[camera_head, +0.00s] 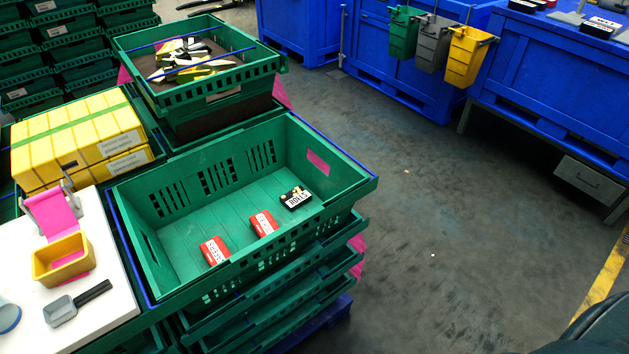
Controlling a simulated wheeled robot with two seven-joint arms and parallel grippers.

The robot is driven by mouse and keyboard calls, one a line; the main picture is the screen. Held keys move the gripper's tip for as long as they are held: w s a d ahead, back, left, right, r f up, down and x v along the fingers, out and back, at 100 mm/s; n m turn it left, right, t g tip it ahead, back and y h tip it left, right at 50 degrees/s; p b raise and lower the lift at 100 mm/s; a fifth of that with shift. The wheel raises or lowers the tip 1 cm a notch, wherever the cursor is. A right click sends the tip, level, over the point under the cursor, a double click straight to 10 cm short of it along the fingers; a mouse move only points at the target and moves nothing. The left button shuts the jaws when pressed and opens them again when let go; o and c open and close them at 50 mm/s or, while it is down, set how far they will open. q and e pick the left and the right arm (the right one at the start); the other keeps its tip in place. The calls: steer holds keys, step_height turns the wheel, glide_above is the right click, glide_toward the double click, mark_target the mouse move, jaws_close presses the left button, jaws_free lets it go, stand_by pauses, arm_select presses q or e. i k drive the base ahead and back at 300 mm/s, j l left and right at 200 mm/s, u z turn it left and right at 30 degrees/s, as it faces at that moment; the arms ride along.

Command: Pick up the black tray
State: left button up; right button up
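A small black tray (296,199) with a white printed label lies in the green crate (176,265), near the crate's right end. Some pale and yellowish content shows at its upper edge. Two red packs with white labels lie in the same crate to its left: one red pack (263,223) near the middle and another red pack (215,251) further left. The black tray lies apart from both. Neither of my grippers shows in the head view.
A white worktop (105,262) at the left holds a yellow bin (62,262) and a grey scoop (62,312). Yellow boxes (75,142) and a second green crate (268,62) with mixed packs stand behind. The floor (440,215) to the right is mostly clear.

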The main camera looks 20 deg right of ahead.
mark_target(296, 198)
steer(key=i+l, duration=0.1)
steer(key=l, duration=0.35)
steer(key=i+l, duration=0.1)
steer(key=l, duration=0.3)
steer(key=i+l, duration=0.1)
steer(key=l, duration=0.35)
steer(key=i+l, duration=0.1)
steer(key=l, duration=0.75)
steer(key=i+u, duration=0.05)
steer(key=i, duration=0.05)
